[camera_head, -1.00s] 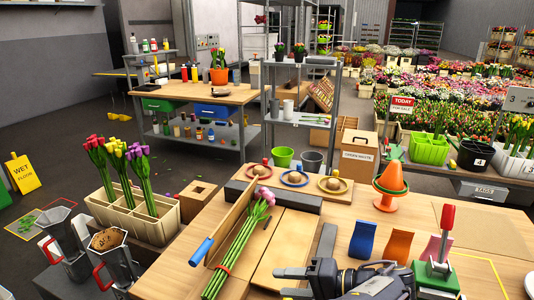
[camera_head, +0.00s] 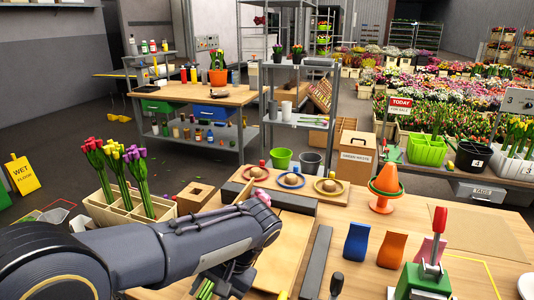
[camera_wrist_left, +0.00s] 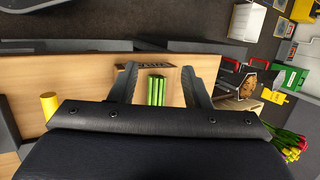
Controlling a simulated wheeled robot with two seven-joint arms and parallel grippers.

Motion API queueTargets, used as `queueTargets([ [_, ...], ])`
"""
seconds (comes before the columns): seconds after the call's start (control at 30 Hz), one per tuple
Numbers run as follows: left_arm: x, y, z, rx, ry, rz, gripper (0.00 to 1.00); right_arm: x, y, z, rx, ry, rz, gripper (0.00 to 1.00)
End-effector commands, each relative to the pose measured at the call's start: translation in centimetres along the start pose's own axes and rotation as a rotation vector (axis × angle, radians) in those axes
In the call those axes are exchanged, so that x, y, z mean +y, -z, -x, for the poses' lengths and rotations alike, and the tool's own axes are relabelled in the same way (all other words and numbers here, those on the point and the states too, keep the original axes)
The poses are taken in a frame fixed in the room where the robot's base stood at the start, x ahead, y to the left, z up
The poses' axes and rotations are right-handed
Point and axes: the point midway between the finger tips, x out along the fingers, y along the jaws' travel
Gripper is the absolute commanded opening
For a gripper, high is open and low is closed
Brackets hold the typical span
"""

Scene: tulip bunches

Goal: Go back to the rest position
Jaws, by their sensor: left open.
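My left arm reaches in from the left in the head view and covers most of the bench's left part. Its gripper (camera_head: 238,277) points down over the pink tulip bunch. In the left wrist view the two fingers of my left gripper (camera_wrist_left: 162,92) stand wide apart. The bunch's green stems (camera_wrist_left: 157,90) lie between them, not clasped. A few stem ends (camera_head: 206,290) and a bit of pink bloom (camera_head: 263,197) show past the arm in the head view. The bunch's middle is hidden. My right gripper is not in view.
A crate of tulips (camera_head: 102,214) stands behind my left arm. Bare wood lies right of centre.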

Motion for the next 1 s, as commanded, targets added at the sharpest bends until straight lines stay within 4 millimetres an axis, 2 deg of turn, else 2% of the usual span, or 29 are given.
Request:
queueTargets([
  [0.03,-1.7,-1.8,-0.7,0.004,-0.11,0.023,0.43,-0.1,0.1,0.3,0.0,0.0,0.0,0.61],
  [0.2,-4.2,-7.2,-2.4,0.092,-0.431,0.094,0.43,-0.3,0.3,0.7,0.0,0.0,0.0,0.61],
  [0.33,-5.0,-11.2,-2.9,0.209,-0.617,0.185,0.43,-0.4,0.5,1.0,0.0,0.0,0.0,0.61],
  [0.5,-4.7,-15.5,-3.1,0.395,-0.763,0.331,0.43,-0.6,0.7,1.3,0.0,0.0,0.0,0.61],
  [0.7,-3.8,-17.9,-3.4,0.561,-0.806,0.472,0.43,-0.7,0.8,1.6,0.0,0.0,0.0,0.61],
  [1.0,-3.3,-18.4,-3.6,0.614,-0.805,0.515,0.43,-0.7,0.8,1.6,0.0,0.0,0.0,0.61],
])
